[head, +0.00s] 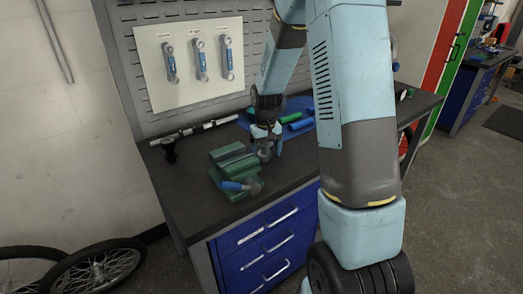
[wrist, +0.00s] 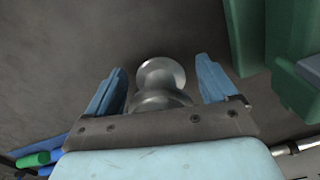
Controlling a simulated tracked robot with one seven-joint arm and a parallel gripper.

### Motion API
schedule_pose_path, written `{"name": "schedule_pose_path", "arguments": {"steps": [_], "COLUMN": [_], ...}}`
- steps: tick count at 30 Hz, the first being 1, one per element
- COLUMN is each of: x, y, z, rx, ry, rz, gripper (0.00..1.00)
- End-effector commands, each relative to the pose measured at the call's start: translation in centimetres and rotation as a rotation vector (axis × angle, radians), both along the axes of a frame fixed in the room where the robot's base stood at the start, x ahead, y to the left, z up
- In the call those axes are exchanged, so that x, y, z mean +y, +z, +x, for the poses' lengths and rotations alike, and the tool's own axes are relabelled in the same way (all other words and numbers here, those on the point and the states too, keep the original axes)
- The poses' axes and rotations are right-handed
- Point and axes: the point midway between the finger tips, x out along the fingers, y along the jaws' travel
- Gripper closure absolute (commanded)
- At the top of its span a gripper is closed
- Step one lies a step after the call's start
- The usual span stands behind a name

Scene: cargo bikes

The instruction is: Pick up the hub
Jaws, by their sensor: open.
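The hub (wrist: 160,74) is a silver metal part with a round flange, on the dark bench top. It also shows small and partly hidden under my gripper in the head view (head: 264,154). My gripper (head: 267,146) points down over the bench, just right of the green vise. In the wrist view, the blue fingers of my gripper (wrist: 161,82) are open, one on each side of the hub, with visible gaps. The near part of the hub is hidden behind the gripper's palm.
The green vise (head: 231,160) stands close left of the hub, with a blue-handled part in front. Bare bench top (head: 190,195) lies at the front left.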

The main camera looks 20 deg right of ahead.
Motion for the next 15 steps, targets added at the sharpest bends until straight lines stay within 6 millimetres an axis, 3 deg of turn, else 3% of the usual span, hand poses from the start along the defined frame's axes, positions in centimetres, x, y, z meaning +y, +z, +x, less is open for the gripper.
{"name": "schedule_pose_path", "arguments": {"steps": [6,15], "x": [-0.02,-0.05], "y": [-0.01,0.01], "z": [0.02,0.02], "rx": [-0.001,-0.001], "ry": [-0.001,-0.001], "rz": [0.0,0.0], "gripper": [0.15,0.44]}}
